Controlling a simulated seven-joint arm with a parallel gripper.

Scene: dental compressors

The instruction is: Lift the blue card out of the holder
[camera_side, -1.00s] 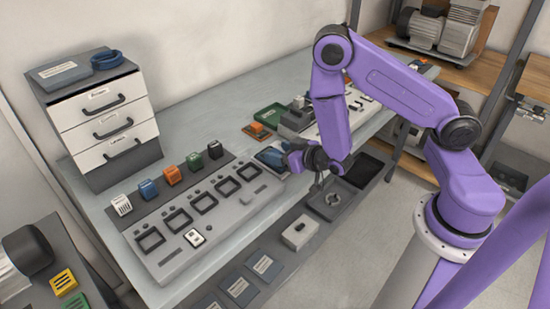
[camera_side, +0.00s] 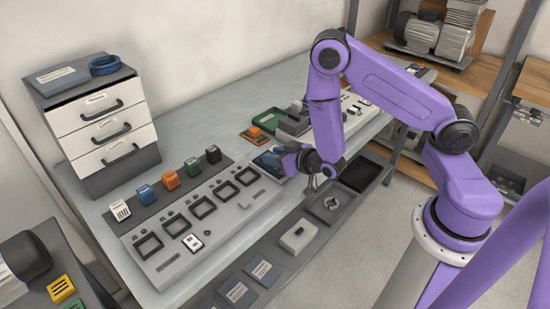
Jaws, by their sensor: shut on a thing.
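The blue card (camera_side: 266,160) is at the far right end of the grey panel, just left of my gripper's fingers. My gripper (camera_side: 282,158) is low over that end, turned to the left, and shut on the card. The fingers and wrist cover part of the card. The holder under it is mostly hidden, so I cannot tell whether the card's lower edge is still inside it.
The grey panel (camera_side: 170,266) has several square frames. Small coloured blocks, including an orange one (camera_side: 171,180), line its back edge. A drawer cabinet (camera_side: 100,130) stands at left. A green tray (camera_side: 268,121) lies behind my gripper. A dark tray (camera_side: 327,205) is in front.

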